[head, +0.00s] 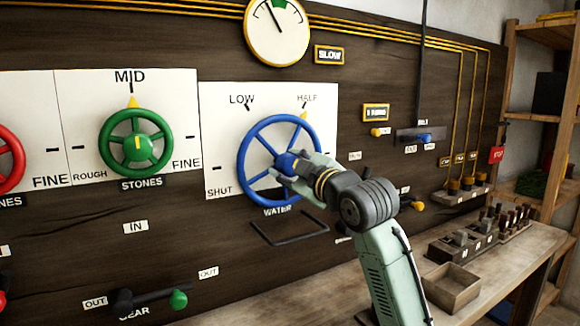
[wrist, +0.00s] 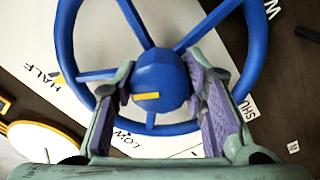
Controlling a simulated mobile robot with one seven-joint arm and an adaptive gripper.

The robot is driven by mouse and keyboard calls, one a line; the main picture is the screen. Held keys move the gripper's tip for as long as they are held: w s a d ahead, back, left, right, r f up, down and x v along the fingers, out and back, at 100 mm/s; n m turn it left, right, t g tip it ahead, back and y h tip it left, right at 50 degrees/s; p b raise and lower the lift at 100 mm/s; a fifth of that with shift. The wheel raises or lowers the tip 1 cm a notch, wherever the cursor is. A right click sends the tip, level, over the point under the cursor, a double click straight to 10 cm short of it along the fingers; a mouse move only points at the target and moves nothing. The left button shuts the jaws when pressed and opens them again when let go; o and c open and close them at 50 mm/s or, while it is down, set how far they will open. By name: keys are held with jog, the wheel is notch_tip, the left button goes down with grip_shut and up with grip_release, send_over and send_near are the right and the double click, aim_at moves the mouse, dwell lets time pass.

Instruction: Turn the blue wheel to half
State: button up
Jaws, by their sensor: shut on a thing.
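The blue wheel (head: 243,157) is mounted on a white plate marked SHUT, LOW and HALF, with the label WATER below it. Its yellow pointer (head: 303,116) sits at the upper right, at the HALF tick. My gripper (head: 285,163) is at the wheel's centre in the head view, partly covering the hub and lower right spokes. In the wrist view, the purple-padded fingers stand on either side of the blue hub (wrist: 160,78), shut on it. The pointer also shows in the wrist view (wrist: 57,80), beside HALF.
A green wheel (head: 136,142) on the STONES plate points at MID, left of the blue wheel. A red wheel (head: 8,158) is at the left edge. A dark bar handle (head: 290,232) juts out below the blue wheel. A bench with an open wooden box (head: 452,287) stands at lower right.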

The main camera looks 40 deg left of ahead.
jog(key=o, duration=1.2)
jog(key=shift+c, duration=0.2)
jog(key=shift+d, duration=0.1)
jog(key=v, duration=1.2)
